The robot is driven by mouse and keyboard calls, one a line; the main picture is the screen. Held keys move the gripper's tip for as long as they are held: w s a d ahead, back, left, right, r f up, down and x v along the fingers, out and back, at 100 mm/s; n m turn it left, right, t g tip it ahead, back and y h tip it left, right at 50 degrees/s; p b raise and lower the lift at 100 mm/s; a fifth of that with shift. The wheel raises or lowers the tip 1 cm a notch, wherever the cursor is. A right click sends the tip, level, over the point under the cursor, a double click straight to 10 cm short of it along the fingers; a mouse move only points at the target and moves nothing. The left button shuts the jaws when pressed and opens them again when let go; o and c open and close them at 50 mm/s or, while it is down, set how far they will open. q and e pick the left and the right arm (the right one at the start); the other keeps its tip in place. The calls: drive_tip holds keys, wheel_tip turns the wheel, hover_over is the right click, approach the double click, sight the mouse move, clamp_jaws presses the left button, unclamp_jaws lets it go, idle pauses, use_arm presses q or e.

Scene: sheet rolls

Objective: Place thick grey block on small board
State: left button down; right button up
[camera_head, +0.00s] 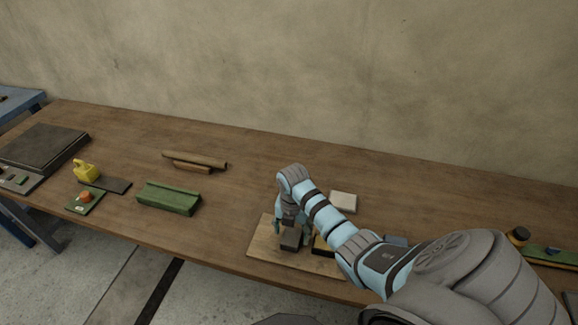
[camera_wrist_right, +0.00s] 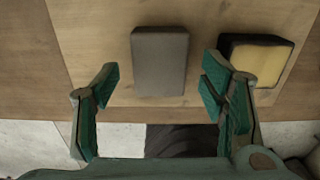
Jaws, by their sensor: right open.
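The thick grey block (camera_head: 290,241) lies on the pale wooden small board (camera_head: 261,248) near the table's front edge. It also shows in the right wrist view (camera_wrist_right: 160,62), flat on the board. My right gripper (camera_head: 292,226) is over the board at the block. In the right wrist view its green-padded fingers (camera_wrist_right: 161,84) are spread apart, one on either side of the block's near end, with gaps to it. A black block with a yellow top (camera_wrist_right: 258,62) is beside it, close to the right finger. My left gripper is not in view.
My right arm hides part of the board and table. A white block (camera_head: 343,202) stands behind the board. Table behind the board is mostly clear.

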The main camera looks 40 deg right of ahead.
sight(292, 236)
wheel_tip(292, 236, up, 9)
drive_tip(key=p, duration=0.1)
drive_tip(key=shift+r, duration=0.2)
